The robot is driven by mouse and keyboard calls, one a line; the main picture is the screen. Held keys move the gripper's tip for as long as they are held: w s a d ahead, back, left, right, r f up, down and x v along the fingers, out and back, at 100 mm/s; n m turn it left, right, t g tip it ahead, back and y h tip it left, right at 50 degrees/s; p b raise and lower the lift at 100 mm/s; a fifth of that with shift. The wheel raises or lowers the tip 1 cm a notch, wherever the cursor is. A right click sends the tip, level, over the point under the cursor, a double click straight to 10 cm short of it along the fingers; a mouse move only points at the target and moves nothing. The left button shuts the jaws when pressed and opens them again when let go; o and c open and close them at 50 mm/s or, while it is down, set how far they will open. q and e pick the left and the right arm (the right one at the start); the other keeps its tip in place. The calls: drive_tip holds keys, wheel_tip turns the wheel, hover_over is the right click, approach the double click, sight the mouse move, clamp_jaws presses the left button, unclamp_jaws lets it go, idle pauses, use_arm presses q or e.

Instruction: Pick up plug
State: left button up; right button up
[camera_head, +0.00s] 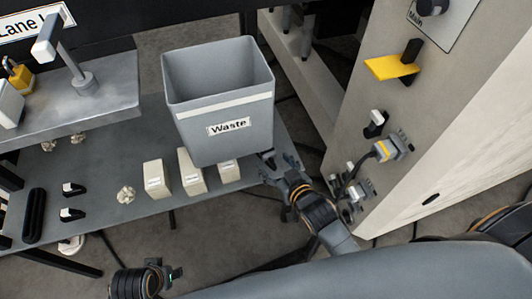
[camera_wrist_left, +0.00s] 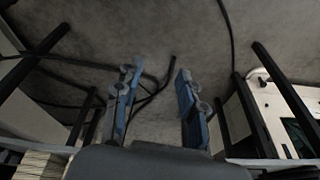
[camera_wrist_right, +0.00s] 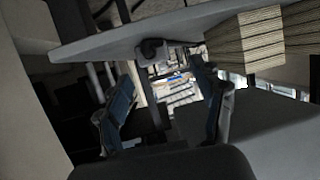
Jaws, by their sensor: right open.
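My right gripper (camera_head: 272,173) is open and empty beside the right end of the grey table, just right of the waste bin. In the right wrist view its fingers (camera_wrist_right: 163,105) are spread. A small grey and dark object (camera_wrist_right: 151,52) shows at the table edge beyond them; I cannot tell if it is the plug. A grey connector with a yellow band (camera_head: 387,150) sits on the pale cabinet panel, right of and apart from this gripper; it may be the plug. My left gripper is low in the head view; in the left wrist view its fingers (camera_wrist_left: 156,100) are apart and empty.
The grey waste bin (camera_head: 222,105) stands at the table's right end. Pale boxes (camera_head: 157,178) and small black-and-white parts (camera_head: 72,188) lie on the grey table (camera_head: 100,165). The cabinet (camera_head: 440,120) rises at right, with a yellow handle (camera_head: 390,68) and sockets.

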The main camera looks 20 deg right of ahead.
sight(269, 153)
drive_tip(key=x, duration=0.2)
drive_tip(key=b+x, duration=0.1)
drive_tip(key=d+x, duration=0.1)
drive_tip(key=x, duration=0.1)
drive_tip(key=shift+w+a+f+b, duration=0.1)
drive_tip(key=shift+w+f+b, duration=0.1)
drive_tip(key=shift+w+b, duration=0.15)
drive_tip(key=shift+w+a+f, duration=0.1)
drive_tip(key=shift+w, duration=0.2)
use_arm(q)
drive_tip(key=w+v, duration=0.1)
drive_tip(key=v, duration=0.6)
drive_tip(key=shift+r, duration=0.2)
use_arm(e)
clamp_jaws()
